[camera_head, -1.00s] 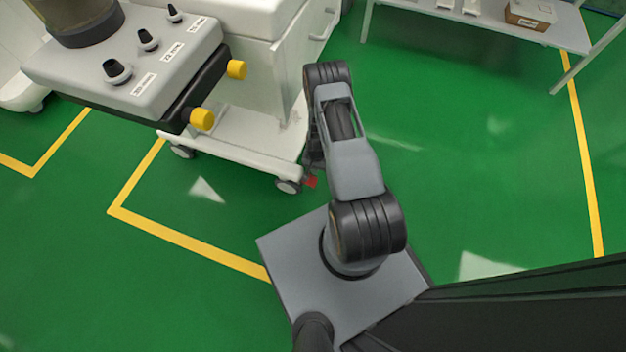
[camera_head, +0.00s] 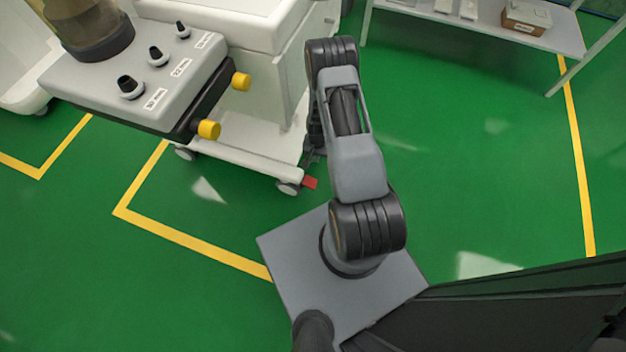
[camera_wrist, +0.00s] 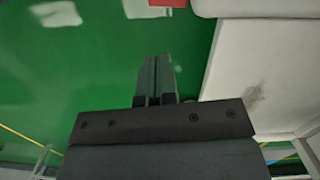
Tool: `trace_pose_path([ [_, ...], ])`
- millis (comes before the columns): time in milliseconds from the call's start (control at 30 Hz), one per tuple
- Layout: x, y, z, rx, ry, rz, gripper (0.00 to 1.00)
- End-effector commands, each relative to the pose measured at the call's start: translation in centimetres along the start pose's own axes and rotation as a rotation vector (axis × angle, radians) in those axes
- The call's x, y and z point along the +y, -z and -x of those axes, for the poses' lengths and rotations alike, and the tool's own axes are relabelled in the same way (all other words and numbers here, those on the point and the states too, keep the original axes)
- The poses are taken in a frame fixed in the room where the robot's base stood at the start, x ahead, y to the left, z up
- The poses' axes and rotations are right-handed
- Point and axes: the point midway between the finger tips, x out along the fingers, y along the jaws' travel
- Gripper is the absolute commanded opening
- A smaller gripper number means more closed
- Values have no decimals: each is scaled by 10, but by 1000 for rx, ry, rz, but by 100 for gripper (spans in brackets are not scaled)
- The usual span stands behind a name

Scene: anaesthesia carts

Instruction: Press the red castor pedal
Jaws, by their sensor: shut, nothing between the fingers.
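The red castor pedal (camera_head: 310,183) sticks out beside a castor (camera_head: 288,188) at the near right corner of the white cart base, low over the floor. In the wrist view a red patch, the pedal (camera_wrist: 168,3), shows at the top edge, mostly cut off. My gripper (camera_wrist: 156,62) is shut and empty. It points toward the upper part of that view, with green floor under its fingertips. The pedal lies beyond the fingertips and apart from them. In the head view my arm hides most of the gripper, close to the cart's corner.
The white cart (camera_head: 262,160) stands left of my arm. Its grey top unit has black knobs and two yellow knobs (camera_head: 209,129) jutting toward me. A white table (camera_head: 480,28) with a box stands at the back right. Green floor right of my arm is clear.

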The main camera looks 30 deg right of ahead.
Motion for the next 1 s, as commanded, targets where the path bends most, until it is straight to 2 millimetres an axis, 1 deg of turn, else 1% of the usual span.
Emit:
trace_pose_path([
  [33, 0, 0, 10, 2, 1, 0, 0],
  [100, 0, 0, 18, 1, 0, 0, 0],
  [300, 0, 0, 30, 0, 0, 0, 0],
  [1000, 0, 0, 32, 0, 0, 0, 0],
])
